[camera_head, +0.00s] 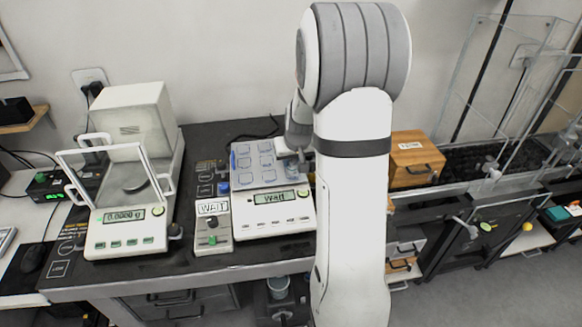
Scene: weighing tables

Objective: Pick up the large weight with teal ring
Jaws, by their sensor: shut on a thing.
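My gripper (292,158) is at the back right corner of the right-hand scale's pan, partly hidden behind my own arm. It is shut on a small grey-blue thing (292,170), of which only a part shows. This looks like the large weight, but its ring cannot be made out clearly. I cannot tell whether it touches the pan or hangs just above it.
The right scale (272,217) reads "Wait" and carries a tray (241,180) with several square pads. A control box (212,232) stands beside it. A draft-shield balance (125,232) stands at left, a wooden box (415,160) at right. A grey cylinder (278,287) sits below the tabletop.

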